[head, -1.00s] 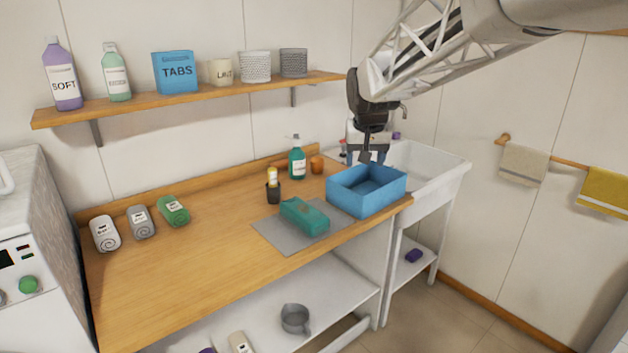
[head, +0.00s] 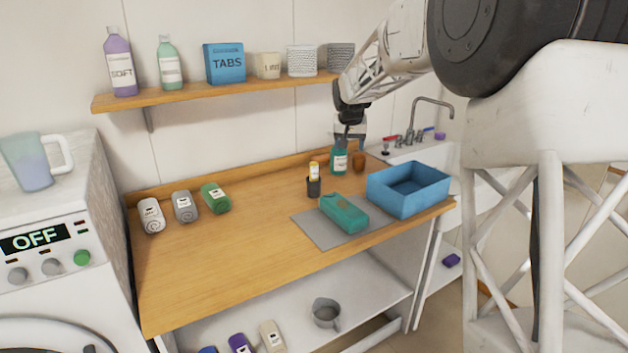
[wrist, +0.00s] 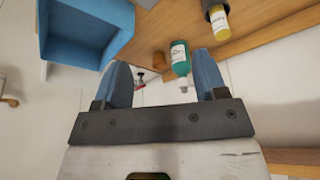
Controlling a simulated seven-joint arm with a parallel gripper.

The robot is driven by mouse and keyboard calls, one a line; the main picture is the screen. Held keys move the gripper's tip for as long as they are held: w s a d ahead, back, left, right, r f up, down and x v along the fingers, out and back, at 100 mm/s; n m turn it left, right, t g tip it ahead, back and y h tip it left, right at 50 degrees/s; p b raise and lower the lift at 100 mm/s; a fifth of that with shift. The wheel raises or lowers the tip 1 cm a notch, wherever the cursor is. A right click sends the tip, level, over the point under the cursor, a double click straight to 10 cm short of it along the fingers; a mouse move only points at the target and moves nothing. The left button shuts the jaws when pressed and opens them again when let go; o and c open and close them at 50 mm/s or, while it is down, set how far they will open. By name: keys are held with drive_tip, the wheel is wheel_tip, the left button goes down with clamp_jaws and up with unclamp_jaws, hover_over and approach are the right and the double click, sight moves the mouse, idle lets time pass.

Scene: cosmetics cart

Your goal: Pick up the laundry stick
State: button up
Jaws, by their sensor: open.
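A small yellow-and-white stick (head: 314,168), which looks like the laundry stick, stands upright in a dark cup (head: 313,187) on the wooden counter. It also shows in the wrist view (wrist: 219,22) at the top right, with its cup. My gripper (head: 350,133) is in the air at the back of the counter, by the teal bottle and to the right of the stick. In the wrist view, my gripper (wrist: 163,75) has its two blue fingers apart with nothing held between them. The stick is outside the gap, beyond the right finger.
A teal bottle (head: 339,160) and an orange-brown jar (head: 359,161) stand right of the cup. A blue bin (head: 430,192) and a teal pack (head: 343,213) on a grey mat (head: 310,230) are nearer the front. The counter's left middle is clear. A shelf (head: 215,93) hangs above.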

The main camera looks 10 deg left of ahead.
hover_over(314, 163)
drive_tip(key=s, duration=0.2)
wheel_tip(314, 163, down, 9)
drive_tip(key=shift+d+r, duration=0.15)
drive_tip(key=shift+r, duration=0.05)
drive_tip(key=shift+f, duration=0.1)
drive_tip(key=shift+x, duration=1.2)
drive_tip(key=shift+f, duration=0.1)
drive_tip(key=shift+x, duration=2.55)
drive_tip(key=c, duration=1)
